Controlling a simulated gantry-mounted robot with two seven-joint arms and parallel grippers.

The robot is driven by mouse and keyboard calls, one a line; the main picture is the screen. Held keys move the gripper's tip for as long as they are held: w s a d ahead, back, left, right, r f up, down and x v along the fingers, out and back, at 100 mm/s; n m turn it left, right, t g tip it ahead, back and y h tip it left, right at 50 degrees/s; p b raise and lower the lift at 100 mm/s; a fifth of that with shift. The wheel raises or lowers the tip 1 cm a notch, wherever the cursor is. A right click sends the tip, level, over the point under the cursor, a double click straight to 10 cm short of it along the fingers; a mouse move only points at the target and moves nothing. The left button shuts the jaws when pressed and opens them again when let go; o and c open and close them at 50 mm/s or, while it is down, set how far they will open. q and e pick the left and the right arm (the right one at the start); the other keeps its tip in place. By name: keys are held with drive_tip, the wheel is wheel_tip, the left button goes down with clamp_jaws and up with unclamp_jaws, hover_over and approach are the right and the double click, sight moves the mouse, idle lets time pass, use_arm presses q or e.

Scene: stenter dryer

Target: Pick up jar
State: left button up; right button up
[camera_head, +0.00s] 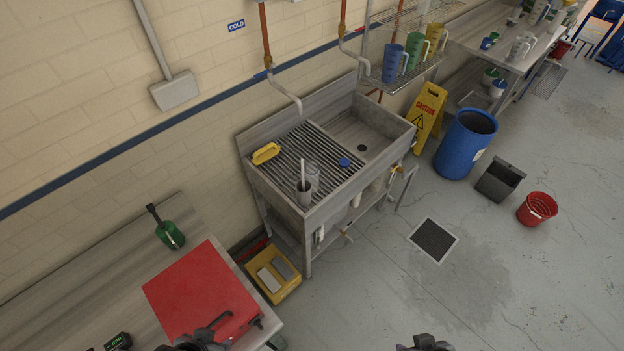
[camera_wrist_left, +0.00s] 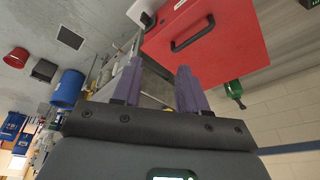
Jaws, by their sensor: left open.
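A clear glass jar (camera_head: 313,177) stands on the ribbed drainboard of the metal sink (camera_head: 300,160), just behind a grey cup (camera_head: 304,196) that holds an upright handle. A blue round lid-like piece (camera_head: 345,162) lies on the drainboard to its right. My left gripper (camera_wrist_left: 157,88) is open with nothing between its purple fingers. In the head view only a dark part of it shows at the bottom edge, over the red box and well short of the sink. A dark tip of my right arm (camera_head: 425,344) shows at the bottom edge; its fingers cannot be made out.
A red box (camera_head: 200,290) with a black handle lies on the left bench, near a green bottle (camera_head: 171,236). A yellow sponge-like piece (camera_head: 265,153) is on the drainboard. A tap pipe (camera_head: 290,95) hangs over the sink.

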idle(0.3)
use_arm(q)
drive_tip(key=o, duration=0.8)
